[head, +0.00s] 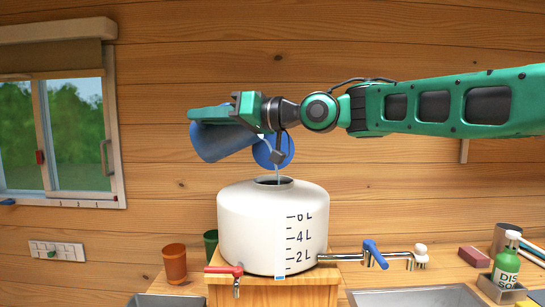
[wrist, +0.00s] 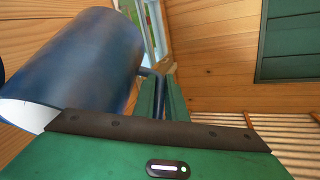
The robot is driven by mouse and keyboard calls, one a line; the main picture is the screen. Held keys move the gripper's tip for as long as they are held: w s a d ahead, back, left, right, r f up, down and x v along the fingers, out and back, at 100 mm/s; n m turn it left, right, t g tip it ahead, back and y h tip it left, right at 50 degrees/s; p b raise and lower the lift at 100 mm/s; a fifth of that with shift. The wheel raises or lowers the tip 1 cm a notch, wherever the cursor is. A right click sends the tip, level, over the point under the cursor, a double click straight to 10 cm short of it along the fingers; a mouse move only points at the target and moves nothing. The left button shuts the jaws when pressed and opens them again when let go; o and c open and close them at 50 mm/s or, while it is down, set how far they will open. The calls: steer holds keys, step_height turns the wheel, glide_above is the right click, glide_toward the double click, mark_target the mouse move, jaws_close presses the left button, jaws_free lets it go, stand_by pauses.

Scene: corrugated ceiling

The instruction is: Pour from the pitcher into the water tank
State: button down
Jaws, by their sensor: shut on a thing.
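A blue pitcher (head: 222,142) is held tipped over above the white water tank (head: 240,225), its mouth end toward the right and the tank's round top opening. A thin pale stream shows between the pitcher and the opening. My gripper (head: 205,114) is shut on the pitcher's handle, above and left of the opening. In the wrist view the pitcher (wrist: 85,65) shows its pale inside at lower left, and the handle is between my fingers (wrist: 166,85). A blue disc (head: 272,152) hangs by the mouth; it may be the lid. The tank's gauge strip has blue only at its bottom.
The tank stands on a wooden block with a red-handled tap (head: 224,270). An orange cup (head: 174,264) and a green cup (head: 211,243) are left of it. A blue-handled faucet (head: 375,254), sink and soap bottle (head: 506,262) are right. A window is far left.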

steer(key=shift+d+r+y, duration=0.2)
steer(key=shift+r+y, duration=0.2)
steer(key=shift+r, duration=0.15)
stand_by(0.8)
steer(key=shift+s+d+r+t+y, duration=0.2)
steer(key=shift+d+r+y, duration=0.2)
steer(key=shift+d, duration=0.2)
steer(key=shift+s+d+r+t+y, duration=0.1)
steer(key=shift+d+r+t+y, duration=0.1)
steer(key=shift+d+r+y, duration=0.3)
stand_by(2.0)
